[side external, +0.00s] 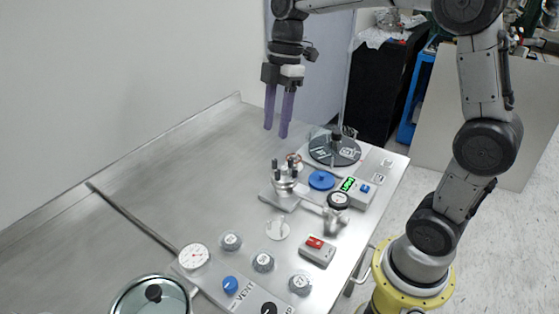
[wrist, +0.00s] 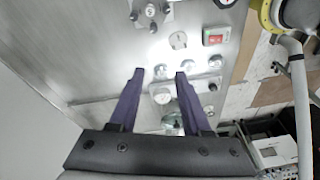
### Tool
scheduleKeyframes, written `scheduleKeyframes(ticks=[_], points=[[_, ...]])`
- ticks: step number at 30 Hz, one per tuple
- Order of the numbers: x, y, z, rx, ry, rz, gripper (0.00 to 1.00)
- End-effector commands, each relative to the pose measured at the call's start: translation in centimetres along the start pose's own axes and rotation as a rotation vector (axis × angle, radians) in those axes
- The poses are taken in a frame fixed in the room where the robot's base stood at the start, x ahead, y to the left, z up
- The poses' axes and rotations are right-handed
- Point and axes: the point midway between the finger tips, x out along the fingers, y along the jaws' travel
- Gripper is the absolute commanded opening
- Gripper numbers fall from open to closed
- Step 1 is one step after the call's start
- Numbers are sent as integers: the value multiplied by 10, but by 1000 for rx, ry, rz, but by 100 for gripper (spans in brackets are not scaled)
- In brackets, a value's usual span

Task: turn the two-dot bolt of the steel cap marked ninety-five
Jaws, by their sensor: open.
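My gripper (side external: 276,132) has two purple fingers, apart and empty, pointing down high above the steel table. In the wrist view the gripper (wrist: 158,74) is also open, with nothing between its fingertips but table and fittings far below. Three small steel caps stand in the front part of the table: a left one (side external: 231,241), a middle one (side external: 263,261) and a right one (side external: 300,284). Their markings are too small to read. A steel fitting with upright bolts (side external: 284,184) stands below my gripper. I cannot make out dots or the number ninety-five.
A gauge (side external: 194,256), a blue knob (side external: 230,285) and a glass lid (side external: 152,298) are at the front. A red switch box (side external: 317,251), blue disc (side external: 321,180) and dark wheel (side external: 334,149) lie to the right. The left of the table (side external: 160,180) is clear.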

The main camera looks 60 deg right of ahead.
Motion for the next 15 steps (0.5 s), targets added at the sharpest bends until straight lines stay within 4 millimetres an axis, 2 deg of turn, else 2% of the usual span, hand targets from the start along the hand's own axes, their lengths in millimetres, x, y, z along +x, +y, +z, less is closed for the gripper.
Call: scheduleKeyframes(ticks=[4,9,15], points=[[-4,3,29,-81,134,31,48],[-9,4,58,-1,183,66,48],[-4,4,65,24,182,74,48]])
